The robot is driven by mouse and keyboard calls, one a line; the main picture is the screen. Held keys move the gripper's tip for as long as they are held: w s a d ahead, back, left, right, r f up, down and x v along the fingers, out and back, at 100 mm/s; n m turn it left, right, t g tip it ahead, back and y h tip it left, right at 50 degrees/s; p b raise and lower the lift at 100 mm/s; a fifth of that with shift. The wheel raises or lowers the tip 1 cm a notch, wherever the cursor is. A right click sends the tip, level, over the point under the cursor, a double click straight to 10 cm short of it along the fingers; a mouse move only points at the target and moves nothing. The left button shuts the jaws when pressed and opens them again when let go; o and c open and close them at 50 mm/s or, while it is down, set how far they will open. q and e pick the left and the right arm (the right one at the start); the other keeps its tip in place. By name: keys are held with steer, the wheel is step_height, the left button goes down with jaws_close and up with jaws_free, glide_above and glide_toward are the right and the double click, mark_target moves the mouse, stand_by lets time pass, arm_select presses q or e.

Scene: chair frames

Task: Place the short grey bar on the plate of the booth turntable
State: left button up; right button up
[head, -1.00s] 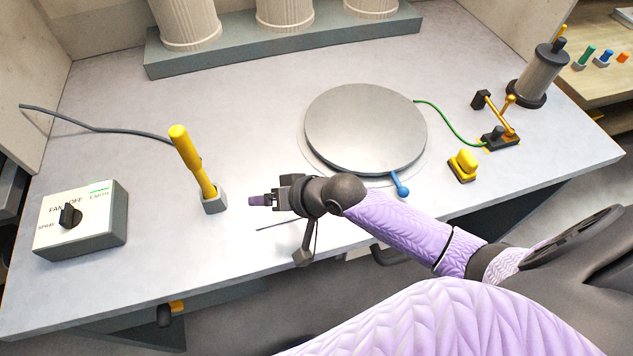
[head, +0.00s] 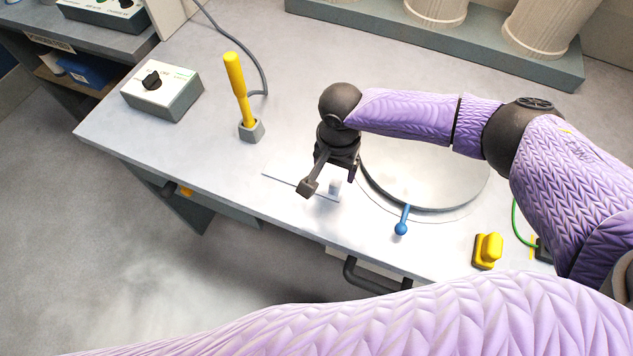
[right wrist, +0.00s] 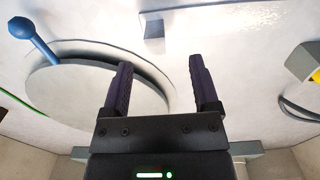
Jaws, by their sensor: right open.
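The short grey bar (head: 335,187) is a small pale block near the table's front edge, left of the turntable. It also shows in the right wrist view (right wrist: 152,28), ahead of the fingertips and apart from them. The booth turntable's round grey plate (head: 425,185) is bare where it shows; my right arm hides its far part. The plate also shows in the right wrist view (right wrist: 90,90), at left. My right gripper (right wrist: 160,63) is open and empty, pointing down beside the plate near the bar. In the head view its fingers are mostly hidden. My left gripper is not in view.
A blue-knobbed lever (head: 402,222) sticks out at the turntable's front. A yellow-handled tool (head: 236,85) stands in a grey holder at left, near a switch box (head: 163,92). A yellow block (head: 488,250) is at right.

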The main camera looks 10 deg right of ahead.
mark_target(336, 182)
steer(key=f, duration=0.1)
steer(key=f+b, duration=0.1)
steer(key=f, duration=0.3)
steer(key=shift+s+d+f+b, duration=0.15)
steer(key=shift+s+b, duration=0.1)
steer(key=shift+b, duration=0.1)
jaws_close()
